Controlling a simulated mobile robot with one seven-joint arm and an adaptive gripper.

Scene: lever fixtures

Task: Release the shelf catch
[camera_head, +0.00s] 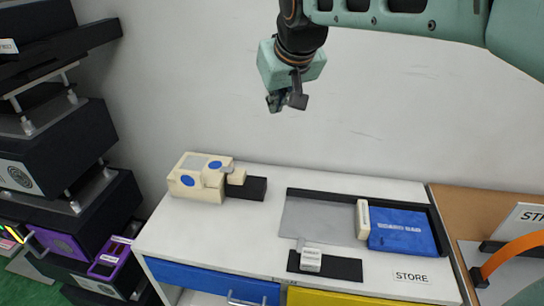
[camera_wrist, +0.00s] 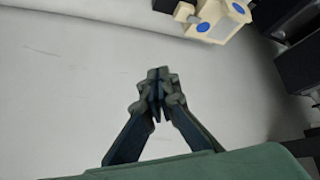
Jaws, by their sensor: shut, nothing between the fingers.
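My gripper (camera_head: 287,101) is shut and empty, high above the white worktop in front of the wall. In the wrist view its fingertips (camera_wrist: 158,78) meet, with nothing between them. A small white block (camera_head: 311,258) with an unreadable label and a grey tab sits on a black plate at the worktop's front, far below my gripper. A cream fixture (camera_head: 197,180) with blue discs and a grey lever piece stands at the worktop's left, beside a black block; it also shows in the wrist view (camera_wrist: 222,22). I cannot tell which part is the shelf catch.
A dark-rimmed tray (camera_head: 314,222) holds a blue pad (camera_head: 402,230) and a cream bar (camera_head: 362,219). A STORE label (camera_head: 411,277) lies in front. Dark racks (camera_head: 55,150) stand left; an orange curved handle (camera_head: 512,254) is at right. The air around my gripper is clear.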

